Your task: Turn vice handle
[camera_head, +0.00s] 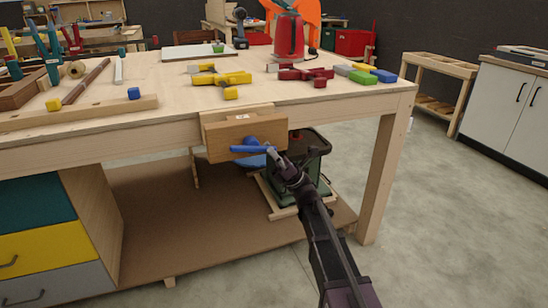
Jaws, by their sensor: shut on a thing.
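A wooden vice (245,132) is mounted on the front edge of the wooden workbench (150,128). Its blue handle (249,149) lies roughly level in front of the wooden jaw, low on its right half. My gripper (274,153) reaches up from the lower right and is shut on the right end of the blue handle. The fingers are small and dark here, and the exact grip is hard to make out. A blue rounded part (254,161) shows just below the handle.
Yellow (222,79) and dark red clamps (303,75) and coloured blocks (364,78) lie on the bench top. Coloured drawers (45,245) are at left. Open floor lies at right.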

